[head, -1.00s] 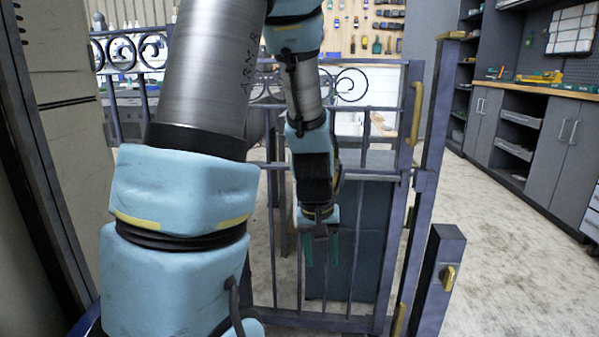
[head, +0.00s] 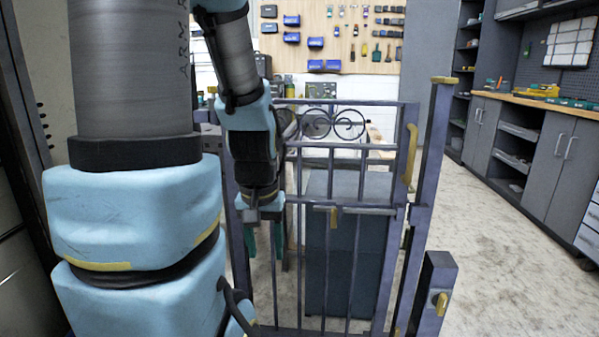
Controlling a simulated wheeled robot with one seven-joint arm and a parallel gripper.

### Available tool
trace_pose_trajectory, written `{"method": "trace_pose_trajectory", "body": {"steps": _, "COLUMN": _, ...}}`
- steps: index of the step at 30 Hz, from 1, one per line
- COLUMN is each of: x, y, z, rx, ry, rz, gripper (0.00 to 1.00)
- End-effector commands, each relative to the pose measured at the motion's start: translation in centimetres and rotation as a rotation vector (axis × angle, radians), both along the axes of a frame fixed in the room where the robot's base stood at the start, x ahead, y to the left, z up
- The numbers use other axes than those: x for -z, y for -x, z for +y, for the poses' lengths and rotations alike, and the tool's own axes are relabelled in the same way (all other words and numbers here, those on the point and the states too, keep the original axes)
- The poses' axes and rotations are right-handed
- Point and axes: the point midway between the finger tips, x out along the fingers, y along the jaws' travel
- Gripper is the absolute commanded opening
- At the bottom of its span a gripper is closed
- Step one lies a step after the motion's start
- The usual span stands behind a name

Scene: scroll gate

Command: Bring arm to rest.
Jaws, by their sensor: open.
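My gripper (head: 264,240) hangs pointing down in the head view, left of the middle, at the end of my blue and grey arm. Its two green fingers are apart with nothing seen between them. It is in front of the left part of the scroll gate (head: 330,206), a blue-grey metal gate with scrolls along its top and a brass handle (head: 410,155) at its right side. A small brass piece (head: 333,217) is on its middle rail. I cannot tell whether the gripper touches the bars.
A gate post (head: 428,170) stands right of the gate, with a shorter post (head: 434,290) bearing a brass catch in front. A dark grey box (head: 345,255) stands behind the bars. Cabinets (head: 540,155) line the right wall. Open floor (head: 490,240) lies to the right.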

Motion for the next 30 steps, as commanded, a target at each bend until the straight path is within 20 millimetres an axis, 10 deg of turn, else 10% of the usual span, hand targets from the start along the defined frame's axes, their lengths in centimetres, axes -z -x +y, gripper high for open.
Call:
{"method": "trace_pose_trajectory", "body": {"steps": 1, "x": -3.3, "y": 0.0, "z": 0.0, "rx": 0.0, "ry": 0.0, "rz": 0.0, "gripper": 0.53}}
{"method": "trace_pose_trajectory", "body": {"steps": 15, "x": -16.6, "y": 0.0, "z": 0.0, "rx": 0.0, "ry": 0.0, "rz": 0.0, "gripper": 0.53}}
{"method": "trace_pose_trajectory", "body": {"steps": 30, "x": -18.6, "y": 0.0, "z": 0.0, "rx": 0.0, "ry": 0.0, "rz": 0.0, "gripper": 0.53}}
